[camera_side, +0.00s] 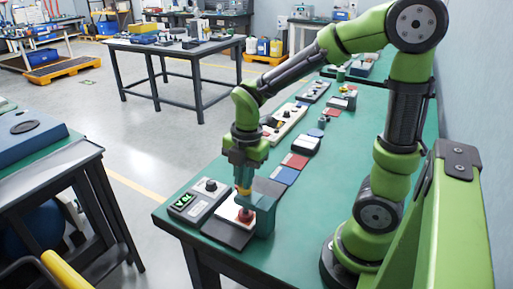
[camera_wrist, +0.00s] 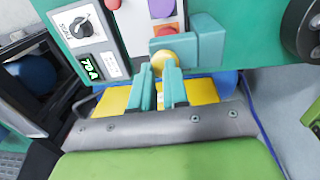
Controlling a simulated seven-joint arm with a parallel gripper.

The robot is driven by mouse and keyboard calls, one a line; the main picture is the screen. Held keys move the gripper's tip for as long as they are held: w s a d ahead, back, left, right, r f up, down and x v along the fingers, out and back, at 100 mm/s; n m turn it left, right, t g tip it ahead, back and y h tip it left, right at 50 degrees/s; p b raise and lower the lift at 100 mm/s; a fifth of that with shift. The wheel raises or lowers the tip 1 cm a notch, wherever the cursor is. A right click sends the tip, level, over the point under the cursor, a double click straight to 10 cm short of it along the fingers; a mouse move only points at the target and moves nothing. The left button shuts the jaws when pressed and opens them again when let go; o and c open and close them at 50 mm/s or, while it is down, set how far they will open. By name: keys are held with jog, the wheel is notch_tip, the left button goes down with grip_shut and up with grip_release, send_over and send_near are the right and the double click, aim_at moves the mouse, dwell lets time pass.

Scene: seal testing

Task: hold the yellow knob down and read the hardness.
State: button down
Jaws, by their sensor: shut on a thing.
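The yellow knob (camera_wrist: 164,60) shows between my fingertips in the wrist view, in front of a teal upright. My gripper (camera_wrist: 160,74) is shut on it, and the fingers hide part of it. In the side view my gripper (camera_side: 243,180) points straight down on the yellow knob (camera_side: 243,190), above a small red piece (camera_side: 245,214) at the teal stand (camera_side: 265,215). The readout (camera_wrist: 89,67) shows what looks like 70A in bright digits. It also shows in the side view as a small green display (camera_side: 183,201), too small to read.
The grey readout box (camera_side: 200,203) with a black dial (camera_wrist: 81,27) stands beside the stand. Red and blue pads (camera_side: 285,175) and several small devices lie farther along the green bench (camera_side: 190,181). The bench's front edge is close by.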

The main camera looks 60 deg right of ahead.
jog(key=shift+s+a+f, duration=0.15)
jog(key=shift+s+f, duration=0.25)
jog(key=shift+f, duration=0.3)
notch_tip(320, 180, up, 15)
jog(key=shift+d+r, duration=0.2)
jog(key=shift+d, duration=0.1)
jog(key=shift+w, duration=0.1)
jog(key=s+a+f+m+t+y, duration=0.1)
jog(key=s+a+m+t, duration=0.1)
jog(key=m, duration=0.9)
jog(key=s+a+f+m+t, duration=0.1)
jog(key=s+m+t, duration=0.2)
jog(key=m, duration=0.8)
jog(key=shift+s+a+f+t+y, duration=0.3)
jog(key=shift+a+t+y, duration=0.1)
jog(key=shift+t, duration=0.2)
